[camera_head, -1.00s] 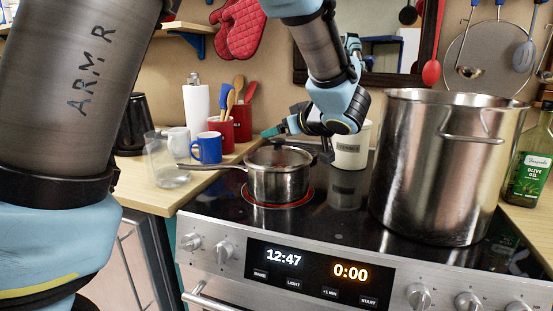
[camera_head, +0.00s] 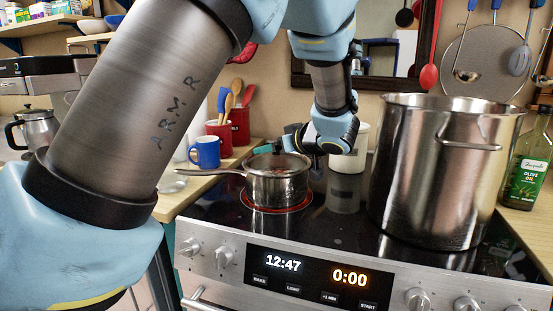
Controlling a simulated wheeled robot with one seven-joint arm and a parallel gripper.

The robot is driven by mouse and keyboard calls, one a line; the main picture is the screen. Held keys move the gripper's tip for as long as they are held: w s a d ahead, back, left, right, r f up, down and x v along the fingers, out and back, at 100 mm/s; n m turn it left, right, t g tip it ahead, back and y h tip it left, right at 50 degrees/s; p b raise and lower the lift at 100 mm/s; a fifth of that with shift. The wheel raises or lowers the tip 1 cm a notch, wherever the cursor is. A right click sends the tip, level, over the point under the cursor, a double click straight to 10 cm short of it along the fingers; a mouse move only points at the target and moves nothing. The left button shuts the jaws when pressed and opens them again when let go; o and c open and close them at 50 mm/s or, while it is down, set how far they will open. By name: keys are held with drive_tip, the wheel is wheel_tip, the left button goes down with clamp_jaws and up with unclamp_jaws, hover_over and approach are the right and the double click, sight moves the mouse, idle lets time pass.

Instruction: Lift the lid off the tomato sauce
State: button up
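A small steel saucepan (camera_head: 278,187) stands on the glowing red burner at the left of the stove, its long handle pointing left. Its top shows a glass lid (camera_head: 285,163) with a reddish tint, probably sauce seen through it. My gripper (camera_head: 274,149) is low over the lid, coming from the right, with a teal fingertip near where the knob is. The fingers and knob overlap in this view, so I cannot tell whether they are closed on it. The lid looks level on the pan's rim.
A large steel stockpot (camera_head: 440,170) stands right of the saucepan, with a white canister (camera_head: 349,152) behind. Olive oil (camera_head: 528,170) is at the far right. A blue mug (camera_head: 205,152) and a red utensil holder (camera_head: 219,137) stand on the left counter.

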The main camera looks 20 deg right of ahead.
drive_tip(key=shift+x, duration=0.9)
drive_tip(key=shift+c, duration=0.2)
clamp_jaws()
